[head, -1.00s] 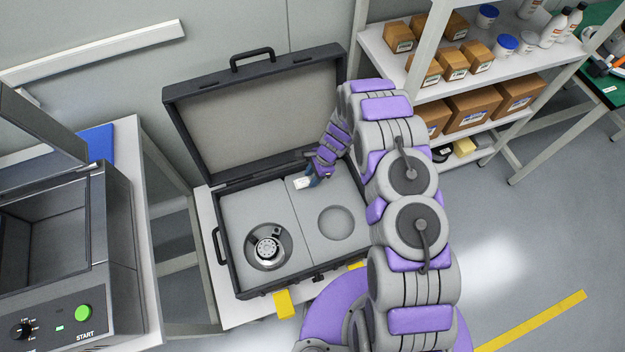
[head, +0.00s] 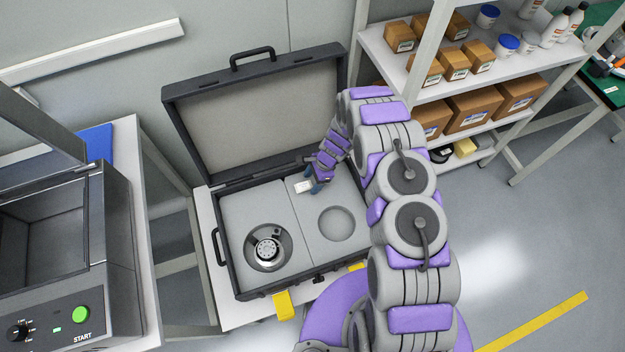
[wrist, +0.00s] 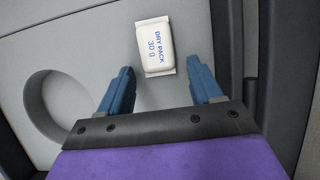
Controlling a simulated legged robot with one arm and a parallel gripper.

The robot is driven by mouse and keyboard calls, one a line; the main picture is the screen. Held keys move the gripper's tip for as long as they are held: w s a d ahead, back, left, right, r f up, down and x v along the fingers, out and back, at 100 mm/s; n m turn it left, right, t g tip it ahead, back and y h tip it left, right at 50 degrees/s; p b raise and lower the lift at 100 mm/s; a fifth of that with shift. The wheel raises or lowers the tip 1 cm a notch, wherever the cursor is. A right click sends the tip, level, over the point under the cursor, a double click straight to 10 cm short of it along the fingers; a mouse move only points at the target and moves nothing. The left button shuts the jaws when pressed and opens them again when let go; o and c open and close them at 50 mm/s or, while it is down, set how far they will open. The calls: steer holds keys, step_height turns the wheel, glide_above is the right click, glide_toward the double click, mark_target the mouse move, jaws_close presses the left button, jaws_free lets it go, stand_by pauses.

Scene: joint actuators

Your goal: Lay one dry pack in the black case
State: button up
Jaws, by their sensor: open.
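The black case (head: 225,267) stands open on a white table, its lid leaning back, with grey foam inside. A white dry pack (head: 303,187) lies on the foam at the back, near the middle. In the wrist view the dry pack (wrist: 155,46) shows its blue lettering, just beyond the fingertips. My gripper (head: 316,184) is over the case; in the wrist view its blue fingers (wrist: 158,80) are apart with nothing gripped between them. A round metal actuator (head: 267,249) sits in the left foam recess. The right round recess (head: 336,223) is empty.
A shelf unit (head: 470,87) with cartons and bottles stands to the right of the case. A grey machine with a green START button (head: 81,314) stands at the left. The raised lid (head: 260,120) borders the back.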

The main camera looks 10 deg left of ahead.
steer(key=p+v, duration=0.2)
steer(key=v, duration=1)
steer(key=s+d+r+n, duration=0.2)
steer(key=s+r, duration=0.2)
steer(key=r, duration=0.5)
steer(key=s+d+r+n+h, duration=0.1)
steer(key=s+d+r+n, duration=0.15)
steer(key=r, duration=0.65)
steer(key=s+d+r+n, duration=0.2)
steer(key=s+r, duration=0.3)
steer(key=r, duration=0.5)
steer(key=s+d+r+n+h, duration=0.1)
steer(key=s+d+r+n, duration=0.1)
steer(key=s, duration=0.6)
steer(key=s+d+r+n+h, duration=0.1)
steer(key=s+d+r, duration=0.3)
steer(key=s, duration=0.4)
steer(key=s+d+r+n+h, duration=0.1)
steer(key=s+d+r+n, duration=0.2)
steer(key=s+r, duration=0.2)
steer(key=s, duration=0.3)
steer(key=shift+s, duration=0.4)
